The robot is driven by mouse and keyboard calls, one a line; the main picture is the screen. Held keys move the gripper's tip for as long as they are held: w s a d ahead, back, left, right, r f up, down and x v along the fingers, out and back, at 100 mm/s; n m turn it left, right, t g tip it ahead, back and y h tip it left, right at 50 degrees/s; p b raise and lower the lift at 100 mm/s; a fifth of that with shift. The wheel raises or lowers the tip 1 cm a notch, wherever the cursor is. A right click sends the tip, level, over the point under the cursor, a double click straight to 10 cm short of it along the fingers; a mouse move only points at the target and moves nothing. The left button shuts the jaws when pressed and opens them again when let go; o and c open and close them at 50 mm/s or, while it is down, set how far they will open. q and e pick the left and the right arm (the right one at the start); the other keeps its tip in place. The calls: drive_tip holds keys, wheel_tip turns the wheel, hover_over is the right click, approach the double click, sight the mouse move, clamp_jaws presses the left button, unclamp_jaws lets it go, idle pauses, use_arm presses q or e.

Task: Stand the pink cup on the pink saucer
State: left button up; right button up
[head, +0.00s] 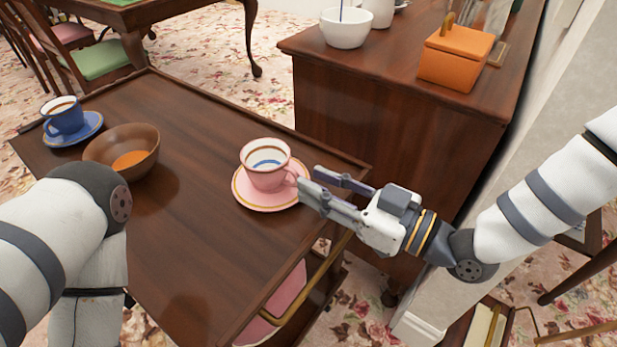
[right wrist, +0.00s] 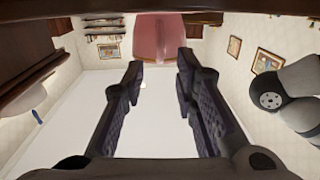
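The pink cup (head: 262,178) stands upright on the pink saucer (head: 262,207) near the right edge of the dark wooden table. Its handle points right, toward my right gripper (head: 311,180). That gripper is open, with its two fingertips apart just right of the handle; I cannot tell whether they touch it. In the right wrist view, the open fingers (right wrist: 160,68) show empty space between them, and the pink cup (right wrist: 158,38) appears beyond their tips. My left arm comes in from the left, but its gripper is out of view.
A brown bowl (head: 142,142) and a blue cup (head: 65,116) on a blue saucer (head: 88,126) stand on the left of the table (head: 190,235). A wooden cabinet (head: 385,118) with an orange box (head: 455,60) and white bowl (head: 345,30) stands behind. The table's middle is clear.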

drive_tip(key=v, duration=1)
drive_tip(key=s+d+f+m+g+h, duration=0.1)
drive_tip(key=s+f+m+g+h, duration=0.25)
drive_tip(key=s+f, duration=0.4)
drive_tip(key=s+d+f+m+g+h, duration=0.1)
drive_tip(key=s+f+m+g+h, duration=0.2)
drive_tip(key=f, duration=0.8)
drive_tip(key=s+d+f+m+g+h, duration=0.1)
drive_tip(key=s+d+f+g+h, duration=0.1)
drive_tip(key=s, duration=0.7)
drive_tip(key=s+d+f+m+g+h, duration=0.1)
drive_tip(key=s+d+m+g+h, duration=0.1)
drive_tip(key=s, duration=0.6)
drive_tip(key=s+d+f+m+g+h, duration=0.2)
drive_tip(key=s+d+g+h, duration=0.2)
drive_tip(key=s, duration=0.5)
drive_tip(key=shift+s+d+f, duration=0.3)
drive_tip(key=shift+s+d, duration=0.05)
drive_tip(key=shift+d, duration=0.65)
